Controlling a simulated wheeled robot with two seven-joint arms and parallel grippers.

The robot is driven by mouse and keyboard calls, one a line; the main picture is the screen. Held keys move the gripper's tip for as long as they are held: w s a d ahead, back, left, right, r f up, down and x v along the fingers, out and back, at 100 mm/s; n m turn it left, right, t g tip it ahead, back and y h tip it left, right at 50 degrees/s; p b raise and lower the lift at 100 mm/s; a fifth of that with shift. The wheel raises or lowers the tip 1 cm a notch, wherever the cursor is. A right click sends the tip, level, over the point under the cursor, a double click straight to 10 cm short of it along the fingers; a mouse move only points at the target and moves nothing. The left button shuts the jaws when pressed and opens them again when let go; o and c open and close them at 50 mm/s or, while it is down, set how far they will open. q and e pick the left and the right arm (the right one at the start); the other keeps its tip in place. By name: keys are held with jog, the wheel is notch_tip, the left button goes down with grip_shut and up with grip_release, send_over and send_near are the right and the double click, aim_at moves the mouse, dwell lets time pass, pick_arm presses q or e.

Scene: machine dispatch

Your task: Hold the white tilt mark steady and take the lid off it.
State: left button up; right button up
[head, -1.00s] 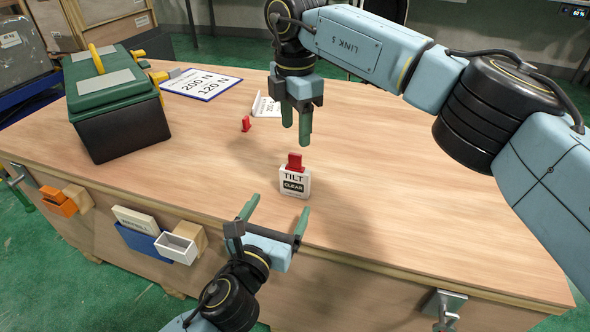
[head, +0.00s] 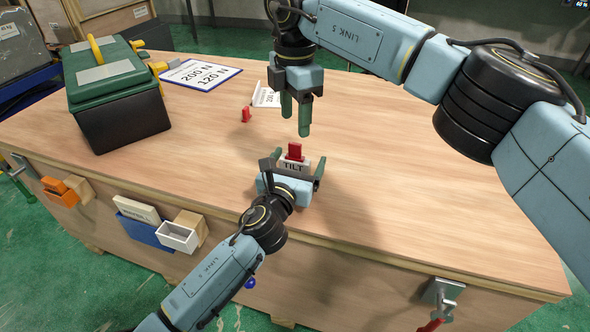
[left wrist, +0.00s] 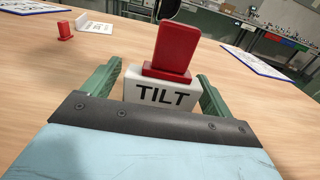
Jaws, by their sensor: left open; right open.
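The white tilt mark (head: 293,167) stands upright on the wooden table, with its red lid (head: 295,151) on top. My left gripper (head: 293,170) is open around the mark, with one finger on each side, and hides its lower front in the head view. In the left wrist view the white body (left wrist: 160,95) and the red lid (left wrist: 172,47) show between the green fingers, with a gap on the right side. My right gripper (head: 294,116) is open and empty, fingers pointing down, above and behind the lid.
A green toolbox (head: 118,95) stands at the left of the table (head: 440,190). Small bins (head: 179,236) hang on the front side. The table's right side is clear.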

aim_at(295, 143)
pick_arm(q)
jog(key=c, duration=1.4)
jog(key=shift+c, duration=0.4)
pick_arm(e)
jog(key=shift+c, duration=0.6)
jog(key=s+a+r+n+t+h, duration=0.1)
jog(key=s+r+n+t, duration=0.3)
jog(key=n, duration=0.5)
jog(key=x, duration=1.2)
grip_shut()
